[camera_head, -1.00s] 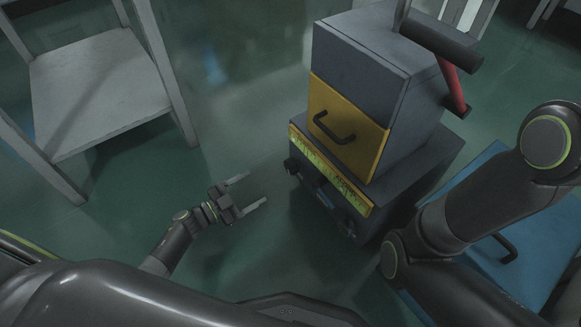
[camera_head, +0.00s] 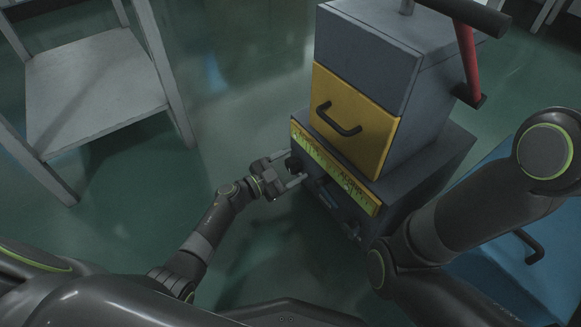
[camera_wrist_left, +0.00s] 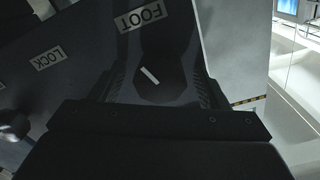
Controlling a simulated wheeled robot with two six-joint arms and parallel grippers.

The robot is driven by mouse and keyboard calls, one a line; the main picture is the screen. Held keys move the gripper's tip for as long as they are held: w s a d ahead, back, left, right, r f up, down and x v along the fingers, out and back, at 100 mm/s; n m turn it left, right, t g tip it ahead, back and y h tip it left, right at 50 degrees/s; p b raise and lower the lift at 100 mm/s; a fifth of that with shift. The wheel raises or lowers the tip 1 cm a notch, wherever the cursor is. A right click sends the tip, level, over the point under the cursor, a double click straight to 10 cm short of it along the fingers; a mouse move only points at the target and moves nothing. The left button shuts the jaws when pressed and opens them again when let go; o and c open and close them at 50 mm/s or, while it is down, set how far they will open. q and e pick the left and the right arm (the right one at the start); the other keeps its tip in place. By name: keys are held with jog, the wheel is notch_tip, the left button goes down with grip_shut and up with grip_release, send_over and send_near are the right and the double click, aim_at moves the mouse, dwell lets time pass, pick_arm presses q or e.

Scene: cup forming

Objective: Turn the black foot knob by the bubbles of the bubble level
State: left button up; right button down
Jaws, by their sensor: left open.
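The black foot knob (camera_wrist_left: 152,72), with a white pointer line, sits below a FOOT label (camera_wrist_left: 140,17) in the left wrist view. In the head view it is a small dark shape (camera_head: 292,163) at the left end of the machine's front. My left gripper (camera_head: 297,171) is open, with its fingers at that end. In the wrist view its two fingers stand on either side of the knob; I cannot tell whether they touch it. A small blue part (camera_head: 328,199) on the machine's front may be the bubble level; no bubbles can be made out. My right gripper is out of view.
The grey machine (camera_head: 365,45) has a yellow drawer (camera_head: 370,122) and a yellow marked strip (camera_head: 335,170). A LOCK label (camera_wrist_left: 48,57) is near the knob. A blue cabinet (camera_head: 490,275) is at right. Floor between chair and machine is clear.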

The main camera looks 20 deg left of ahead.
pick_arm(q)
jog(key=shift+c, duration=0.2)
jog(key=c, duration=1)
jog(key=shift+o, duration=0.2)
jog(key=shift+m, duration=0.3)
jog(key=m, duration=0.2)
jog(key=shift+m+p, duration=0.3)
jog(key=shift+p, duration=0.05)
jog(key=m, duration=0.4)
jog(key=shift+f+m, duration=0.1)
jog(key=shift+m, duration=0.2)
jog(key=m, duration=0.4)
jog(key=shift+s+f+b, duration=0.1)
jog(key=shift+b, duration=0.25)
jog(key=shift+m+b, duration=0.55)
jog(key=shift+m, duration=1.95)
